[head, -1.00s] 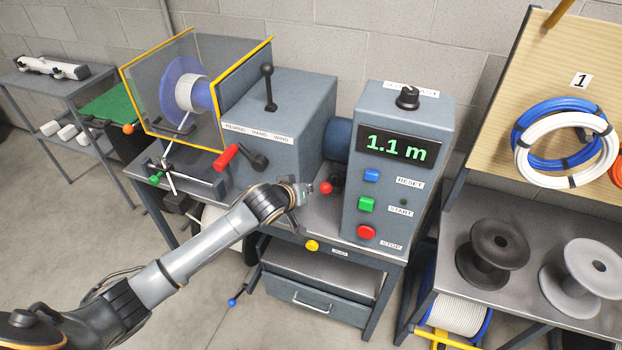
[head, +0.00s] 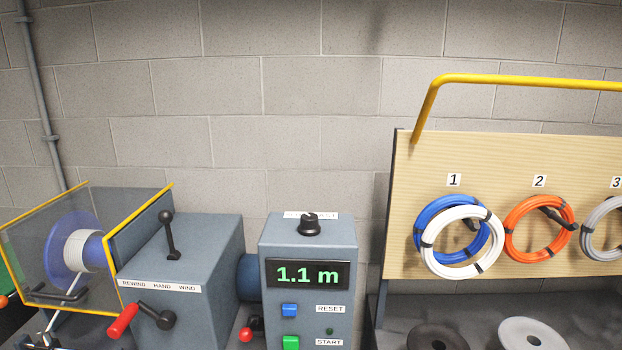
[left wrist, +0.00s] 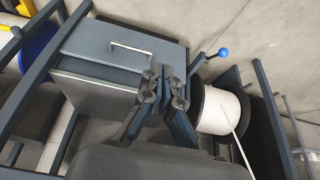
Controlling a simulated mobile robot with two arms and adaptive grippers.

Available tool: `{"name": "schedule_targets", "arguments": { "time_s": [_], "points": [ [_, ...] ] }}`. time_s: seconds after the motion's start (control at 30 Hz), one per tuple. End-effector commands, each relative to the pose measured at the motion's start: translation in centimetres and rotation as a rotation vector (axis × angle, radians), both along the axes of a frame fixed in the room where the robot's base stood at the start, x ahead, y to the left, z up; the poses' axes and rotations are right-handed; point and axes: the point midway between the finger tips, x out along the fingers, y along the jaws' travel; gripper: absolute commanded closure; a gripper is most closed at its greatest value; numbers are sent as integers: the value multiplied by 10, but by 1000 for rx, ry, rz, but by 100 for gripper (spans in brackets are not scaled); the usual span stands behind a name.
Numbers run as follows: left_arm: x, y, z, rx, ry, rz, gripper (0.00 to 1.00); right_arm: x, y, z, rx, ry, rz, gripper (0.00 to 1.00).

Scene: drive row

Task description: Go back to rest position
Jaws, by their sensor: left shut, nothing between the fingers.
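My left gripper (left wrist: 163,78) shows only in the left wrist view. It is shut and empty, its fingers together. Behind it in that view are the steel-blue drawer unit (left wrist: 118,48) with its pale handle and a white spool (left wrist: 222,108) with a strand coming off it. Whether the gripper touches anything is not shown, but I see no contact. Neither of my arms shows in the head view, and my right gripper is in no view.
The winding machine (head: 190,255) with its guarded reel (head: 80,250) stands at left. The control box (head: 308,250) reads 1.1 m. A board (head: 440,150) with cable coils is at right, above two empty spools. A blue-knobbed lever (left wrist: 222,53) is near my left gripper's view.

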Motion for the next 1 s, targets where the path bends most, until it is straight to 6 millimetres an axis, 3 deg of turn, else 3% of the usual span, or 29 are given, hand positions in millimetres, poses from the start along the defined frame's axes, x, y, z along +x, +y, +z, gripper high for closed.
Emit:
{"name": "schedule_targets", "arguments": {
  "time_s": [0.03,0.2,0.3,0.4,0.57,1.0],
  "points": [
    [-39,-3,-27,8,53,-17,100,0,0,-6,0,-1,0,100],
    [-152,-11,-79,30,188,-94,100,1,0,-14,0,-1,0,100],
    [-206,-17,-95,34,248,-135,100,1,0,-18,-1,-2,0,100],
    [-244,-22,-104,36,289,-163,100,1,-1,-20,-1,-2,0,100],
    [-271,-27,-108,36,319,-185,100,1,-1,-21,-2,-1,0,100],
    [-271,-27,-108,36,319,-185,100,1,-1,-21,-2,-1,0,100]
  ]
}}
